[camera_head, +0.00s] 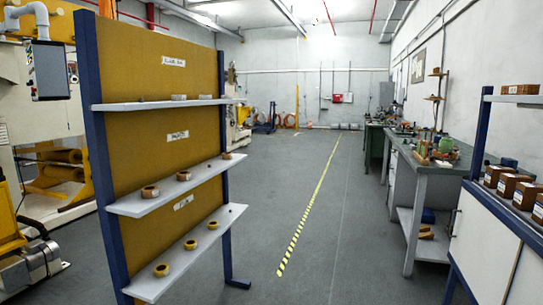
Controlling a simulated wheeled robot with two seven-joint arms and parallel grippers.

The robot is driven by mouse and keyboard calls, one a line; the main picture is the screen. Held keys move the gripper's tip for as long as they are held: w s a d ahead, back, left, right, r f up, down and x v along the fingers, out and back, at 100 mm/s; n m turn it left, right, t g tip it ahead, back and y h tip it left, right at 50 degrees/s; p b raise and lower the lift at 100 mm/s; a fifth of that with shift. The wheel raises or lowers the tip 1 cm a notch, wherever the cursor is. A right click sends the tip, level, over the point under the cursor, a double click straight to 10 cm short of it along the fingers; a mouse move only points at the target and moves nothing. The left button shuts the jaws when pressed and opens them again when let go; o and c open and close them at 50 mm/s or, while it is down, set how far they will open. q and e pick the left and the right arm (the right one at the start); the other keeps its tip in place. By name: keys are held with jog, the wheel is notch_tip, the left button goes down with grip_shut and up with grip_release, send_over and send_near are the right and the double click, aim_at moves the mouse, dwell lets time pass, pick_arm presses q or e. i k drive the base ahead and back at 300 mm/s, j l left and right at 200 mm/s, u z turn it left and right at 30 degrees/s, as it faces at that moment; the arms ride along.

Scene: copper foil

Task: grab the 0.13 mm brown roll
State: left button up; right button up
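A brown-yellow rack (150,60) with blue posts stands at the left, with three pale shelves. The middle shelf (130,203) holds a brown roll (150,191) at its near end, with smaller rolls (184,175) farther along. The lowest shelf (150,287) holds several tan-brown rolls, one of them near the front (161,270). The top shelf (115,105) holds a few pale, flat items (179,97). White labels (178,136) sit above the shelves, but their writing is too small to read, so I cannot tell which roll is 0.13 mm. Neither of my grippers shows.
Open grey floor (270,215) with a yellow-black striped line (305,220) lies right of the rack. A cluttered workbench (425,170) and a blue-framed shelf with brown boxes (500,177) stand on the right. Machinery (40,180) is behind the rack at the left.

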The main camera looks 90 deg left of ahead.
aim_at(226, 156)
jog(key=j+u, duration=0.15)
jog(key=u, duration=0.3)
jog(key=i+j+u, duration=0.1)
jog(key=u, duration=0.4)
jog(key=i+j+u, duration=0.1)
jog(key=u, duration=0.35)
jog(key=i+j+u, duration=0.15)
jog(key=u, duration=0.3)
jog(key=i+u, duration=0.1)
jog(key=u, duration=0.4)
jog(key=i+u, duration=0.1)
jog(key=u, duration=0.35)
jog(key=i+u, duration=0.15)
jog(key=u, duration=0.3)
